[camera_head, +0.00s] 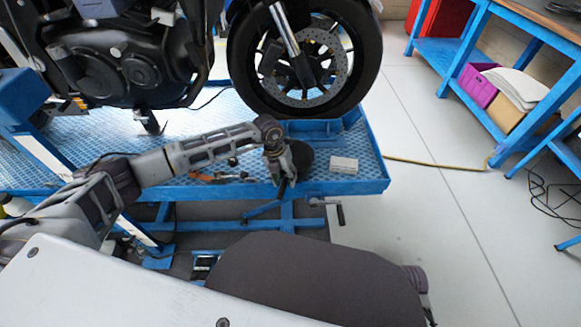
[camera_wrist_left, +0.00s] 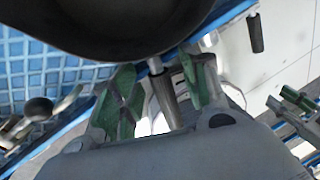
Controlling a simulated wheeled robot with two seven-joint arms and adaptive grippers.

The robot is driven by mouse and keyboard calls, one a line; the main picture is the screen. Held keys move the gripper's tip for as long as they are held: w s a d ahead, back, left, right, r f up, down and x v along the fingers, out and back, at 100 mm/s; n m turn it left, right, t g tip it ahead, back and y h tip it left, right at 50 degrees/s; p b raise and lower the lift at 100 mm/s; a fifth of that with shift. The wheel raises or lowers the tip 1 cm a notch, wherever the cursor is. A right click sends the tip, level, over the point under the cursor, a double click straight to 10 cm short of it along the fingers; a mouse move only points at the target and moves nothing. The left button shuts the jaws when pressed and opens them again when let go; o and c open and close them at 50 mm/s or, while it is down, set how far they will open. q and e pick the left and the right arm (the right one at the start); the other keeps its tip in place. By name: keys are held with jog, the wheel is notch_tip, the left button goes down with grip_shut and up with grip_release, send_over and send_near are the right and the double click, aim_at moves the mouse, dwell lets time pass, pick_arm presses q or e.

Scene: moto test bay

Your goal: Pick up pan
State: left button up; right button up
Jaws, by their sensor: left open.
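The pan is a dark round dish (camera_head: 303,157) on the front edge of the blue lift platform, partly hidden behind my left gripper (camera_head: 281,176). In the left wrist view the dark pan (camera_wrist_left: 130,22) fills the top, and its short grey handle (camera_wrist_left: 166,98) points down between the green-padded fingers of my left gripper (camera_wrist_left: 160,88). The fingers are open, one on each side of the handle. I cannot tell whether either finger touches it. My right gripper is not in view.
A white box (camera_head: 344,165) lies right of the pan. Small tools (camera_head: 222,177) lie to its left. A motorcycle front wheel (camera_head: 303,65) stands close behind.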

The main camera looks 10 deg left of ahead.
pick_arm(q)
grip_shut()
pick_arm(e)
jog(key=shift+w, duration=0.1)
pick_arm(q)
jog(key=shift+r, duration=0.1)
jog(key=shift+r, duration=0.5)
notch_tip(320, 180, up, 8)
jog(key=shift+f+p, duration=0.15)
jog(key=shift+p, duration=0.85)
jog(key=shift+r, duration=0.6)
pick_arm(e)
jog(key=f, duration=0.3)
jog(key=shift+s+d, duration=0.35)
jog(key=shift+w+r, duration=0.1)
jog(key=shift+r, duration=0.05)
